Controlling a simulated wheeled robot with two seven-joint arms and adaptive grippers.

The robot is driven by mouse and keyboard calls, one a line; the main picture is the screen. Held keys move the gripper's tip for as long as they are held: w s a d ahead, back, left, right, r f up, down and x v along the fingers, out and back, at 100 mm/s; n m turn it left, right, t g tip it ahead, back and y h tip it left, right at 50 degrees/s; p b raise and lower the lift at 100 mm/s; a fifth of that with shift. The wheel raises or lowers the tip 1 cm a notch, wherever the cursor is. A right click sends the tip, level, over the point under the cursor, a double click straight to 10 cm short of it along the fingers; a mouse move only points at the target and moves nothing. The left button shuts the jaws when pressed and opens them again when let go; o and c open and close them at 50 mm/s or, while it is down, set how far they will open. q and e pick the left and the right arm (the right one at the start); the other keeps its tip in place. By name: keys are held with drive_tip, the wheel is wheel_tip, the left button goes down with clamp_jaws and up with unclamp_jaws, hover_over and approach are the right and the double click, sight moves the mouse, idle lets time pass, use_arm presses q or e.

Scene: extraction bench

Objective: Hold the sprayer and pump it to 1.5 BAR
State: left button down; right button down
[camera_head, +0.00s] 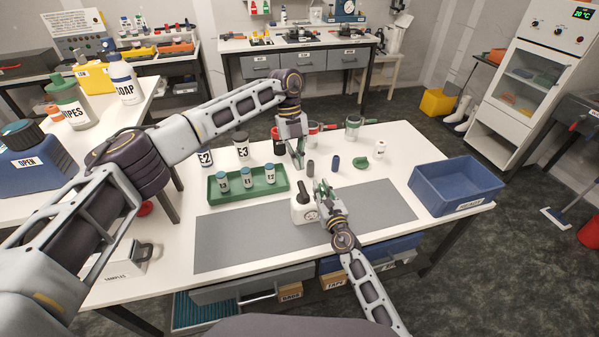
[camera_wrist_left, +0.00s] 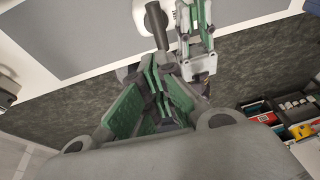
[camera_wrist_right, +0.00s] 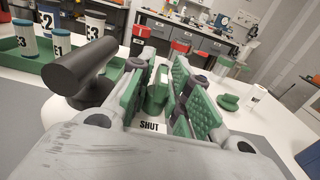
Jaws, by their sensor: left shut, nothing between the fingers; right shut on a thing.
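A "SHUT" label (camera_wrist_right: 150,127) shows below those fingers. My left gripper (camera_head: 299,163) is shut and empty, above and behind the pump handle, apart from it. The gauge reading is too small to tell.
A green tray (camera_head: 214,198) with several labelled vials lies left of the sprayer. Bottles E2 (camera_head: 205,159) and E3 (camera_head: 241,146) stand behind it. A blue crate (camera_head: 455,190) is at the right edge. The grey mat (camera_head: 250,242) is mostly clear.

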use_arm(q)
drive_tip(key=shift+v, duration=2.05)
